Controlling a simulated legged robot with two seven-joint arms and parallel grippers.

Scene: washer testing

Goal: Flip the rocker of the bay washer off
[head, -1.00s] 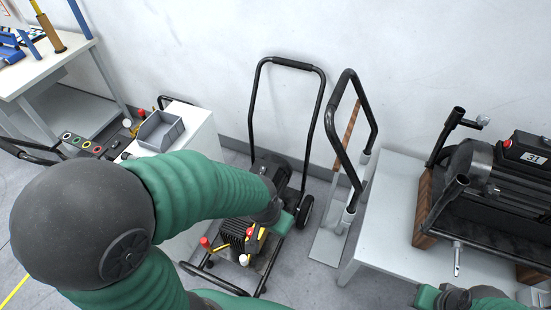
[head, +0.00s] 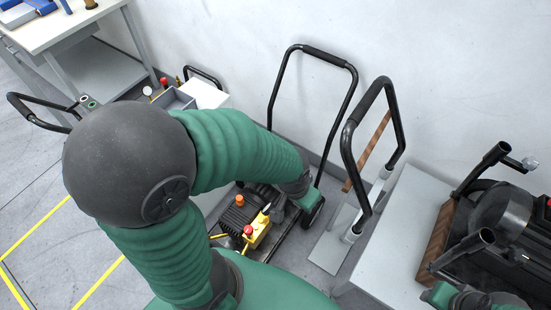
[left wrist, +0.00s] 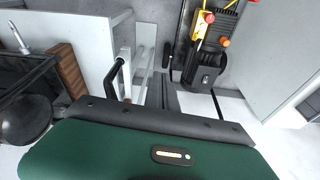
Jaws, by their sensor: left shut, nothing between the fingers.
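A wheeled washer with a tall black handle (head: 312,52) stands on the floor; I take it for the bay washer. Its yellow box (head: 258,232) has a red knob (head: 248,231) and a pale lever-like piece on top. An orange cap (head: 239,200) sits on the dark pump. The left wrist view shows its yellow part (left wrist: 199,30) and black motor (left wrist: 204,68). I cannot make out a rocker. My left gripper (head: 304,195) is shut and empty, over the handle side of the washer. My right gripper (head: 438,294) is low at right; its jaws are unclear.
A bench (head: 385,245) at right carries another dark machine (head: 495,225). The wall is close behind.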

